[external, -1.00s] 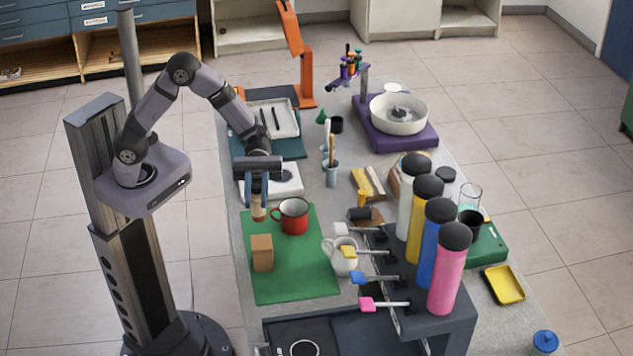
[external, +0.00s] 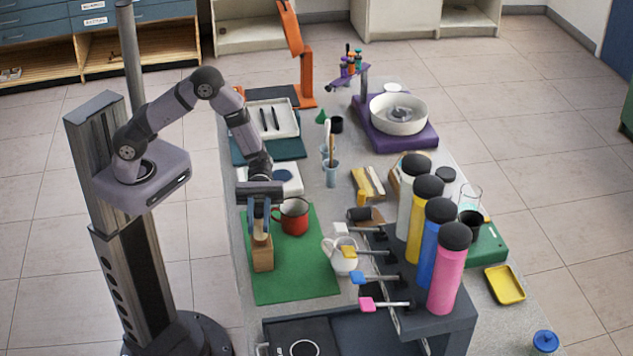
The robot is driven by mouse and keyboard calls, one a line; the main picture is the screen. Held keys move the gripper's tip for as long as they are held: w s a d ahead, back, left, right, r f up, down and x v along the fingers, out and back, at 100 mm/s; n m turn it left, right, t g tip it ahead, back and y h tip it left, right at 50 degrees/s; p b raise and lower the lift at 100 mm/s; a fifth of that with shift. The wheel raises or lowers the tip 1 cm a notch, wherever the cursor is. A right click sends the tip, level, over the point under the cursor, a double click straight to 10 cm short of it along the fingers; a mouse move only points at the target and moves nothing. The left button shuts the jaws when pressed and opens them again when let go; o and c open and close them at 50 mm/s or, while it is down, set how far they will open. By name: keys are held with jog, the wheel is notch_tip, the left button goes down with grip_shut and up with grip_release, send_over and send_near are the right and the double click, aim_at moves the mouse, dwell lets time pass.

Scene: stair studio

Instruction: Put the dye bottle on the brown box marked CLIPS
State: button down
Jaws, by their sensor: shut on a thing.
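The brown box (external: 263,258) stands upright on the green mat (external: 300,282), near its left edge. No marking is legible on it. My gripper (external: 260,228) points down right over the box, with its fingers shut on a small, pale brownish bottle (external: 261,235). The fingers hide most of the bottle. Its lower end is at the top of the box; I cannot tell whether the two touch.
A red mug (external: 294,217) stands close to the right of my gripper. A white jug (external: 344,256) and a rack of tall coloured bottles (external: 437,250) stand further right. The front of the green mat is clear.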

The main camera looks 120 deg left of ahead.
jog(key=shift+f, duration=0.1)
jog(key=shift+f, duration=0.15)
jog(key=c, duration=1.6)
grip_release()
jog(key=shift+o, duration=0.2)
jog(key=shift+r, duration=0.25)
jog(key=b+v, duration=0.4)
jog(key=v, duration=0.8)
